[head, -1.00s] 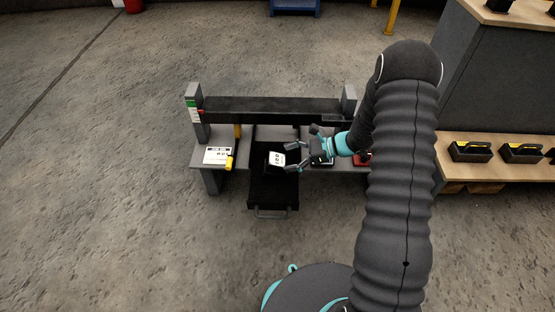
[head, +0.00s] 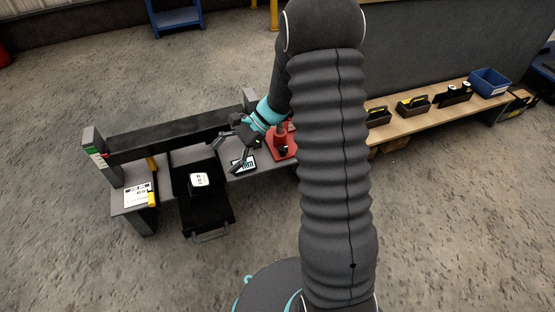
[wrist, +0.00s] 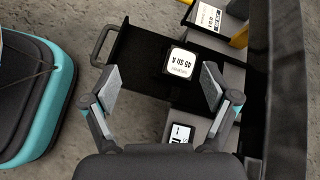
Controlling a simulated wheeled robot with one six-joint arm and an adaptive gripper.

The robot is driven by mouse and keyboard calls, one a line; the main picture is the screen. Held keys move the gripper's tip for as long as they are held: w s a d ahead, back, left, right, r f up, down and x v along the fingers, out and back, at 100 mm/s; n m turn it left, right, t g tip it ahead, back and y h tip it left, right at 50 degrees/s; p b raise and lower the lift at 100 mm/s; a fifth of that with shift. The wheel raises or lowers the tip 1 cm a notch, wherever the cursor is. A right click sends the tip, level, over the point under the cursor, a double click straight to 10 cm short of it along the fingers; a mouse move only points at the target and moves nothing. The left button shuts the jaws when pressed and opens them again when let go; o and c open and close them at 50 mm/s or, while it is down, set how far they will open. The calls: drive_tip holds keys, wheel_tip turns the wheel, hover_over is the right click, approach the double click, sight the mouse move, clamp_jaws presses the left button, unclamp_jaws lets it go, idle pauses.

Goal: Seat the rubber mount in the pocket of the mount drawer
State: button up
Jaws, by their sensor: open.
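The rubber mount (head: 200,188), a dark block with a white label on top, stands in the black mount drawer (head: 218,222), which is pulled out from the bench. In the wrist view the mount (wrist: 182,62) shows its label reading "45 Sh A" and sits on the drawer's black floor (wrist: 137,55). My gripper (head: 227,157) is open and empty, to the right of the mount in the head view. In the wrist view its two fingers (wrist: 160,77) are spread wide, with the mount beyond them and apart from both. The pocket's edges are too dark to tell how deep the mount sits.
A dark beam (head: 165,138) spans the back of the bench on posts. A red stand (head: 281,146) is at right. A shelf (head: 410,122) holds black bins.

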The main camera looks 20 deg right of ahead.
drive_tip(key=s+d+r+n+t+h, duration=0.3)
drive_tip(key=s+r+n+h, duration=0.2)
drive_tip(key=s+r, duration=0.5)
drive_tip(key=s+d+r+n+t+h, duration=0.3)
drive_tip(key=s+r+n+h, duration=0.3)
drive_tip(key=s+r+n, duration=0.3)
drive_tip(key=s, duration=0.4)
drive_tip(key=shift+d+r+t, duration=0.3)
drive_tip(key=shift+r, duration=0.1)
drive_tip(key=shift+s, duration=0.1)
